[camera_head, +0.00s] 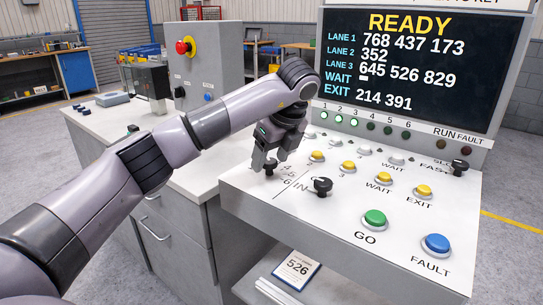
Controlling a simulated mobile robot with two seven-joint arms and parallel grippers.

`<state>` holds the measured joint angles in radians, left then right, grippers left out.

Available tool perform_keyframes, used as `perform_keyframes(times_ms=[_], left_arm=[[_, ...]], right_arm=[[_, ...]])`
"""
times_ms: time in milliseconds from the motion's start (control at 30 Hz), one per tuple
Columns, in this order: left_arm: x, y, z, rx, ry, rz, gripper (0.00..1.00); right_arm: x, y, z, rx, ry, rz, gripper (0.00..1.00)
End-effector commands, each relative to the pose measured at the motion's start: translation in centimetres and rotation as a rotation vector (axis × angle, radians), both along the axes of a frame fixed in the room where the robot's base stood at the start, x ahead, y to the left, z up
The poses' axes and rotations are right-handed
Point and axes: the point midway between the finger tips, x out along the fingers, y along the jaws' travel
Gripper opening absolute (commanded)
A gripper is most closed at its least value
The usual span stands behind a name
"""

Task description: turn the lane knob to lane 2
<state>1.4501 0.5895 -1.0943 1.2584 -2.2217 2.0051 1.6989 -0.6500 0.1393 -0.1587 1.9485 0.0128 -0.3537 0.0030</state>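The sloped white control panel (435,225) is at the right, with number labels at its left end. A dark knob (270,168) stands by these labels, directly under and between the fingers of my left gripper (269,159). The gripper points down, its fingers apart at the knob. I cannot tell whether they touch it. The gripper hides most of the knob and some labels, so its setting is not readable. A second black knob (321,186) sits to its right, beside the word IN. My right gripper is not in view.
A display (420,65) above the panel reads READY. Yellow, white, green (374,219) and blue (437,244) buttons fill the panel's middle and right. A black knob (459,166) is at its far right. A grey box with a red button (183,47) stands behind my arm.

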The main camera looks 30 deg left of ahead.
Motion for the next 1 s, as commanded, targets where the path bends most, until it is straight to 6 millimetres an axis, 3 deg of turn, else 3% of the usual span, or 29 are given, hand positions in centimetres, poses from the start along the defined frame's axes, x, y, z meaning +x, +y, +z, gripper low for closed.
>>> perform_keyframes(times_ms=[233,700,1000], left_arm=[[-0.1,-0.2,0.7,0.000,-0.001,-0.001,0.65],[-0.7,-2.3,6.1,0.001,-0.002,-0.002,0.65],[-0.9,-2.6,6.6,0.000,0.000,0.000,0.65]], right_arm=[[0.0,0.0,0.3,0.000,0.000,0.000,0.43],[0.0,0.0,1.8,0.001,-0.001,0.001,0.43],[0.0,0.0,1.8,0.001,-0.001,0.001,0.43]])
